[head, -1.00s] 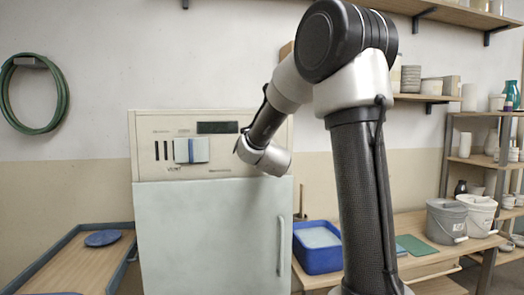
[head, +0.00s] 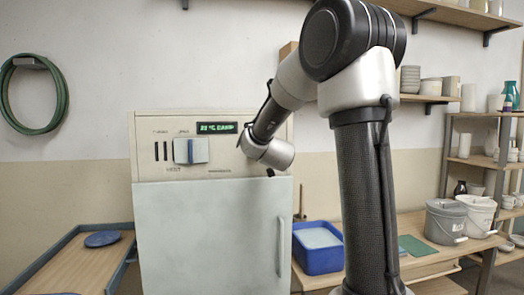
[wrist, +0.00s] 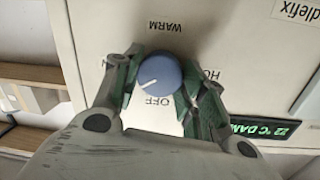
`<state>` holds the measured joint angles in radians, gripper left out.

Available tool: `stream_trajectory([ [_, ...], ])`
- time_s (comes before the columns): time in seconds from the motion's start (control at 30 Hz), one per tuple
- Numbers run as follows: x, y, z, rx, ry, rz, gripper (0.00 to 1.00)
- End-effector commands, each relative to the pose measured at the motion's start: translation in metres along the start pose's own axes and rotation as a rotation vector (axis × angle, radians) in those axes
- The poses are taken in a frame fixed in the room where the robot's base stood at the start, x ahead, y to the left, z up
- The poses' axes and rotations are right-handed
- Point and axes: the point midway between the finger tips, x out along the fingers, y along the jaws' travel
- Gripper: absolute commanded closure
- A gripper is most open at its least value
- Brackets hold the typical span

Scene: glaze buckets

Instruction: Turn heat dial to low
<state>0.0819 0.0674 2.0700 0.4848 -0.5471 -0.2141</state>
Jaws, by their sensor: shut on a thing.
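The heat dial (wrist: 157,78) is a round blue knob on the cabinet's cream panel, seen upside down in the wrist view. Its white pointer line aims left and slightly down in that picture. My gripper (wrist: 160,82) is shut on the dial, with one green-padded finger on each side. In the head view my wrist covers the dial. The display (head: 217,128) is lit green and seems to read 22 °C DAMP.
The pale cabinet (head: 212,235) has a closed door with a vertical handle. A blue tub (head: 318,258) stands on the bench at its right. A wooden-topped table with a blue disc (head: 102,239) is at the left. Shelves and buckets stand further right.

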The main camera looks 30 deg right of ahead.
Motion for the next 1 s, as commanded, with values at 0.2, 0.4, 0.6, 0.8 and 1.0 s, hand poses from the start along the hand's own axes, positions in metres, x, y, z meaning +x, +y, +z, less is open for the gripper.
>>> stream_trajectory([
  [0.2,-0.0001,0.001,0.0,0.2,-0.013,-0.012,0.82],
  [0.4,-0.0001,0.0017,-0.0001,0.362,-0.023,-0.021,0.82],
  [0.6,-0.0001,0.0022,0.0,0.484,-0.03,-0.028,0.82],
  [0.8,-0.0001,0.0024,0.0001,0.559,-0.034,-0.033,0.82],
  [1.0,-0.0001,0.0025,0.0002,0.589,-0.036,-0.035,0.82],
])
